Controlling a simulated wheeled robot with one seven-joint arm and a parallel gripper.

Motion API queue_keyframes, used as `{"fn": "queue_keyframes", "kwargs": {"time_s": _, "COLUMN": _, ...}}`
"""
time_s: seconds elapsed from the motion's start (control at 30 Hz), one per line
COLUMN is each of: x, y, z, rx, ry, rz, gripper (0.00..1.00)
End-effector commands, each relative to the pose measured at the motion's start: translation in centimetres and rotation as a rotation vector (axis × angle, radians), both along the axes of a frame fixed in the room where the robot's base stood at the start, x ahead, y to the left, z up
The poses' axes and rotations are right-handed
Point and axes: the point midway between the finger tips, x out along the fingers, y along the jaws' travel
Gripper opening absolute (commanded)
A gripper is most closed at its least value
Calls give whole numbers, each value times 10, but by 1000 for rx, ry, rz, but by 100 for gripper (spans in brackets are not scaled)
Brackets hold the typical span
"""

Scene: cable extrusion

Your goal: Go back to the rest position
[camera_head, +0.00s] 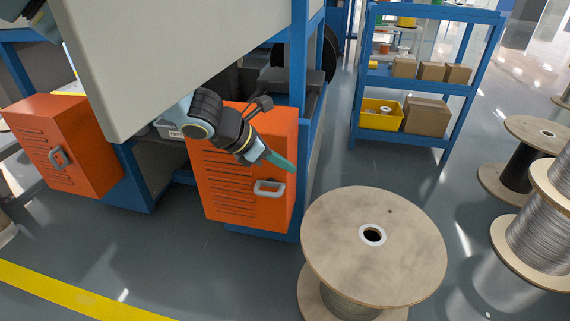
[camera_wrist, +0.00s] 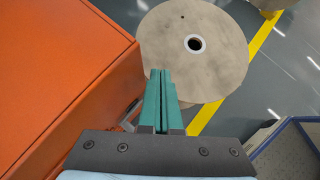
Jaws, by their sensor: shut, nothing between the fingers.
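My gripper (camera_head: 292,168) is in front of the upper right of an orange cabinet (camera_head: 215,185) in the head view, with its green fingers pointing down and to the right. In the wrist view, the green fingers of my gripper (camera_wrist: 160,74) lie side by side and are shut, with nothing between them. The orange cabinet (camera_wrist: 55,70) fills the left of the wrist view. A wooden cable spool (camera_wrist: 193,45) shows beyond the fingertips. My arm comes in from behind the large grey panel, which hides part of it.
The wooden spool (camera_head: 373,236) stands on the floor right of the cabinet. Another orange cabinet (camera_head: 60,145) is at left. A blue shelf (camera_head: 430,88) holds boxes and a yellow bin (camera_head: 381,114). More spools (camera_head: 530,140) stand at right. Floor between is clear.

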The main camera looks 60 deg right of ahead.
Motion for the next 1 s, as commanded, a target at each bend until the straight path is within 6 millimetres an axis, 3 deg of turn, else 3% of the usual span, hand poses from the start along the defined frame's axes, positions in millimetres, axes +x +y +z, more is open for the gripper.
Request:
{"fn": "queue_keyframes", "kwargs": {"time_s": 0.5, "x": 31, "y": 38, "z": 51, "rx": 0, "ry": -2, "rz": 1, "gripper": 0}}
{"fn": "queue_keyframes", "kwargs": {"time_s": 0.87, "x": 36, "y": 43, "z": 52, "rx": -1, "ry": -10, "rz": -3, "gripper": 0}}
{"fn": "queue_keyframes", "kwargs": {"time_s": 1.0, "x": 69, "y": 62, "z": 51, "rx": -16, "ry": -103, "rz": -42, "gripper": 0}}
